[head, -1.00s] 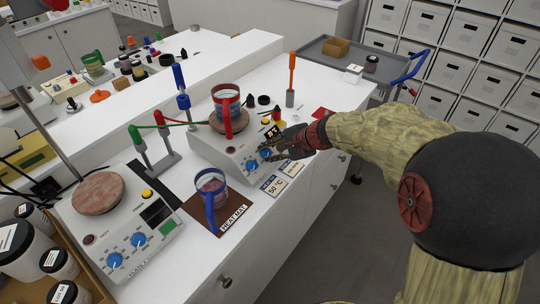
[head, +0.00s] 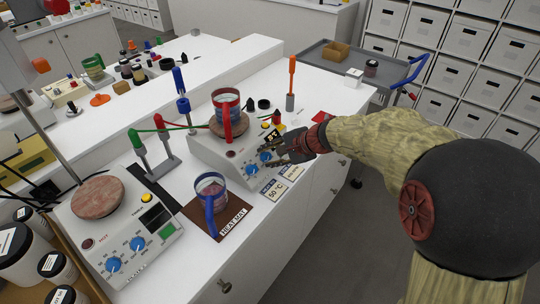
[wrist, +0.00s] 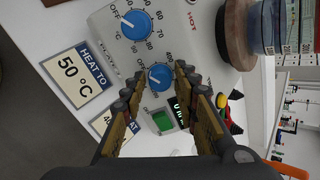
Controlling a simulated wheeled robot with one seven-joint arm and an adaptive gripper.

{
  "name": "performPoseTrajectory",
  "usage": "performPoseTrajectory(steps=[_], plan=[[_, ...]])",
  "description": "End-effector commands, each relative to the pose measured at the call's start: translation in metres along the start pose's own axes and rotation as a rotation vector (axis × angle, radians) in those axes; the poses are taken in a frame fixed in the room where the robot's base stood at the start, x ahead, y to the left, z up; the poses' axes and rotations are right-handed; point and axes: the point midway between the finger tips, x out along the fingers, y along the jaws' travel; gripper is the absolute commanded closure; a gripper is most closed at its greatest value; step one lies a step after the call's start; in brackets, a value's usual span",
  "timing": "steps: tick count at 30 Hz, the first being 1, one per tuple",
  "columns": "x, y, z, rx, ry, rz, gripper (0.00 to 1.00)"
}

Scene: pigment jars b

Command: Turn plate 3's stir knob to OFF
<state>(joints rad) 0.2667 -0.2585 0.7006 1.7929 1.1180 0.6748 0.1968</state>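The white hot plate (head: 205,148) at the back has two blue knobs on its sloped front; its plate number is not readable. In the wrist view, the knob with the °C scale (wrist: 136,23) is at the top. The other blue knob (wrist: 160,76), which carries a scale of larger numbers, lies between my fingertips. My gripper (wrist: 156,80) is open, with one finger on each side of this knob. I cannot tell whether they touch it. In the head view, my gripper (head: 270,155) reaches in from the right and partly hides the panel.
A beaker with a red handle (head: 227,103) stands on the hot plate's round top. A blue-handled beaker (head: 211,187) stands on the brown heat mat (head: 238,209). A second hot plate (head: 118,232) is front left. A "50 °C" card (head: 272,191) lies before the panel.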

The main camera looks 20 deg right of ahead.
Motion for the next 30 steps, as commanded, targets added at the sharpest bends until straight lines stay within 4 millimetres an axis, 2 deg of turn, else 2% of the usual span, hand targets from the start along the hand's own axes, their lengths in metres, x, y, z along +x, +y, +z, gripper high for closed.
performPoseTrajectory(steps=[5,18,24,30], plan=[[-0.016,-0.001,-0.001,-0.001,0.003,-0.002,0.7],[-0.099,0.0,-0.001,0.0,0.003,-0.002,0.7],[-0.117,0.0,0.0,0.0,0.001,-0.001,0.7],[-0.12,0.0,0.0,-0.001,0.0,0.0,0.7]])
